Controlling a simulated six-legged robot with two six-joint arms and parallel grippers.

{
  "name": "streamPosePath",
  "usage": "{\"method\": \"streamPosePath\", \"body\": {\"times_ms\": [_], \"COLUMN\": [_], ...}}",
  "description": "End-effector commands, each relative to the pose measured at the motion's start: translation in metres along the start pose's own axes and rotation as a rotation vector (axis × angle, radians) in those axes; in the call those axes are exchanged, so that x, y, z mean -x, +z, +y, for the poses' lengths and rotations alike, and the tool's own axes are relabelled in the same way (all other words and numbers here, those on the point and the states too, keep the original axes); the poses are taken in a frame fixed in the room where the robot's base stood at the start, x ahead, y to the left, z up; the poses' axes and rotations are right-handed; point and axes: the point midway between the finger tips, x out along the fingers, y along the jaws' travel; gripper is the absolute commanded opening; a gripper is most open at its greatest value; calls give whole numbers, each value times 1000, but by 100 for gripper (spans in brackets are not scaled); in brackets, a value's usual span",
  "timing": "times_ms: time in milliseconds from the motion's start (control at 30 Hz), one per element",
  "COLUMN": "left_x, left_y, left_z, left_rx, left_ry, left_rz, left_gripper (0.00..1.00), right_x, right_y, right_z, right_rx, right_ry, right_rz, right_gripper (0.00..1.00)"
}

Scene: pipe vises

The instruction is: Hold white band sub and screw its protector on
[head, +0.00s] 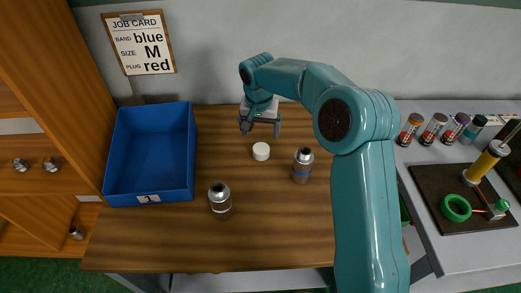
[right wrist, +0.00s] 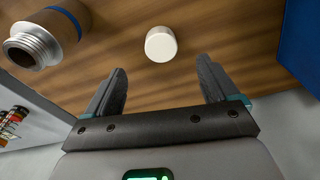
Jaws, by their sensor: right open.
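The white-band sub (head: 220,202), a grey metal cylinder with a pale band, stands upright on the wooden table left of centre. A white protector cap (head: 261,151) sits on the table, up and to the right of that sub. The cap also shows in the right wrist view (right wrist: 161,44), just beyond the fingertips and between their lines. My right gripper (head: 261,130) is open and empty, on the far side of the cap and apart from it. My left gripper is in neither view.
A blue-band sub (head: 302,166) stands right of the cap; its threaded end shows in the right wrist view. A blue bin (head: 193,160) stands at the left. A job card (head: 140,43) hangs behind. A side bench at right holds jars and a dark mat (head: 445,222).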

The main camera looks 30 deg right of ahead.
Motion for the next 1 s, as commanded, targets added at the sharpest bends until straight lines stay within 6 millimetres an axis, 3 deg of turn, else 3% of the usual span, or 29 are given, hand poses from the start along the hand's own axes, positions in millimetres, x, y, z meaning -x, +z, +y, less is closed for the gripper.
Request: {"method": "streamPosePath", "body": {"times_ms": [200,667,1000], "left_x": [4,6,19], "left_y": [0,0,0], "left_z": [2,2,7], "left_rx": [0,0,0], "left_ry": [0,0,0], "left_rz": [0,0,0], "left_gripper": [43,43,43], "right_x": [-36,-46,-91], "right_y": [-2,-4,-10], "right_z": [0,0,-2], "right_rx": [0,-1,0], "right_ry": [2,1,2], "right_rz": [-1,-1,-1], "right_gripper": [87,87,87]}}
